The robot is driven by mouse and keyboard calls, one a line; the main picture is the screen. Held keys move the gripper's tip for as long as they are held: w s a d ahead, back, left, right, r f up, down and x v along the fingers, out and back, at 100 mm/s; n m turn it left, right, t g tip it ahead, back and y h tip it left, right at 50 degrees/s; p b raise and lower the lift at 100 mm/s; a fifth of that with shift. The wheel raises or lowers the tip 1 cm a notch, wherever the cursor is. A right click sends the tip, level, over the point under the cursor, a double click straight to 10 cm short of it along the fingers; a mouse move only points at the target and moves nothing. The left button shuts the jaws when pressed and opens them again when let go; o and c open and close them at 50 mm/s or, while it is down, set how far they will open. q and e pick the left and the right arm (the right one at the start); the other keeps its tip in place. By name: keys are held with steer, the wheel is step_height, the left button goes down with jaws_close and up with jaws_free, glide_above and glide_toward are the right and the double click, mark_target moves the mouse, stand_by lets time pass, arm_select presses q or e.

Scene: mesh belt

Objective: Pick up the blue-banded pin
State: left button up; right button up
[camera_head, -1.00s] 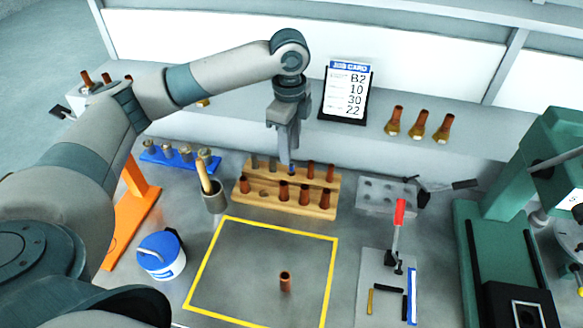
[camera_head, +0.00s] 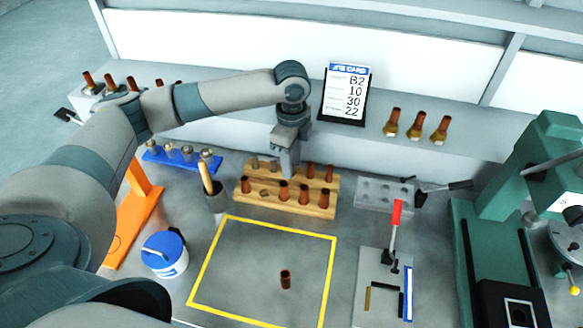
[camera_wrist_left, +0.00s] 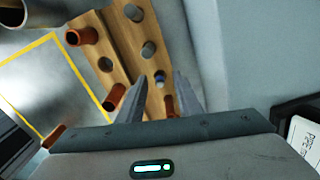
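The wooden rack (camera_head: 318,213) holds several copper-coloured sleeves and grey pins in two stepped rows; it also shows in the left wrist view (camera_wrist_left: 122,66). The blue-banded pin (camera_wrist_left: 160,78) shows in the left wrist view as a small grey end with a blue band, standing in the rack's back row. In the head view my gripper hides it. My left gripper (camera_head: 287,172) points down over the back row. In the left wrist view my left gripper (camera_wrist_left: 161,82) is open, with the pin between its two fingertips; no contact is visible. My right gripper is not in view.
A grey cup with a wooden handle (camera_head: 214,196) stands just left of the rack. A blue rack (camera_head: 160,160) with grey pins is farther left. A grey block (camera_head: 384,194) and a red-handled clamp (camera_head: 396,214) lie right. The yellow-framed area holds one copper sleeve (camera_head: 286,280).

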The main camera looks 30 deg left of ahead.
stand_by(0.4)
arm_select(q)
jaws_close()
steer(key=shift+r+b, duration=0.3)
steer(key=shift+r, duration=0.15)
steer(key=s+d+r+b, duration=0.3)
steer(key=s+d+r, duration=0.1)
steer(key=d+r, duration=0.6)
steer(key=shift+s+d+b, duration=0.15)
steer(key=shift+d+b, duration=0.2)
steer(key=shift+d, duration=0.1)
stand_by(0.4)
